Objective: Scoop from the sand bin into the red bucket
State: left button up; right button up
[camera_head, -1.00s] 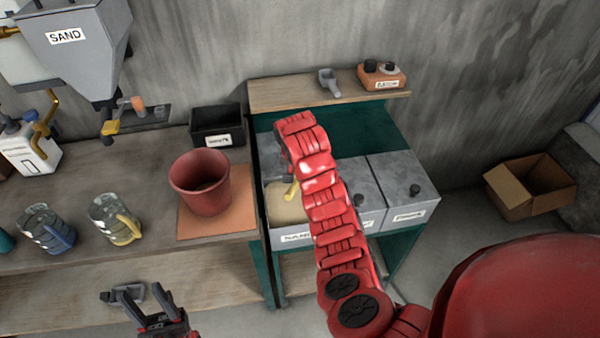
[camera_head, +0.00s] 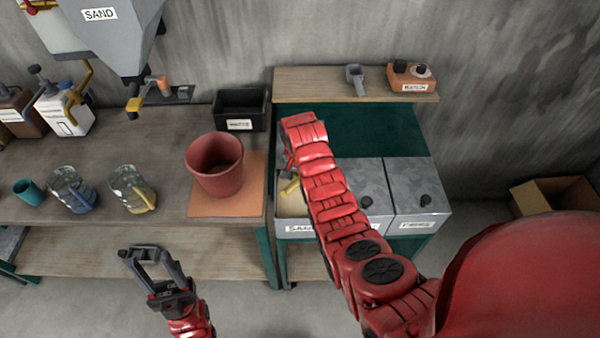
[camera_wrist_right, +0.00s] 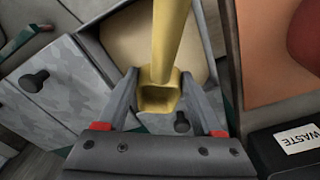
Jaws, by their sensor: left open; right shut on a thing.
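The red bucket (camera_head: 216,168) stands upright on an orange mat on the left bench; its edge also shows in the right wrist view (camera_wrist_right: 307,32). The sand bin (camera_head: 300,229) is the left compartment of the grey bin row, with pale sand inside, partly hidden by my right arm. My right gripper (camera_wrist_right: 158,86) is shut on a yellow scoop (camera_wrist_right: 172,42) over the sand bin. The scoop also shows in the head view (camera_head: 291,187). Whether it holds sand is hidden. My left gripper (camera_head: 143,250) is open and empty in front of the bench.
Two lidded grey bins (camera_head: 418,190) stand right of the sand bin. A black waste box (camera_head: 243,108) sits behind the bucket. Clear jugs (camera_head: 130,190) stand left of it. A SAND hopper (camera_head: 110,35) hangs at upper left. A shelf (camera_head: 310,85) runs behind the bins.

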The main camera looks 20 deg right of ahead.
notch_tip(320, 180, down, 11)
jog(key=g+y+b, duration=0.1)
jog(key=b, duration=0.6)
jog(key=shift+d+f+b, duration=0.15)
jog(key=shift+d+b, duration=0.1)
jog(key=shift+b, duration=0.05)
jog(key=shift+w, duration=0.1)
dwell(0.8)
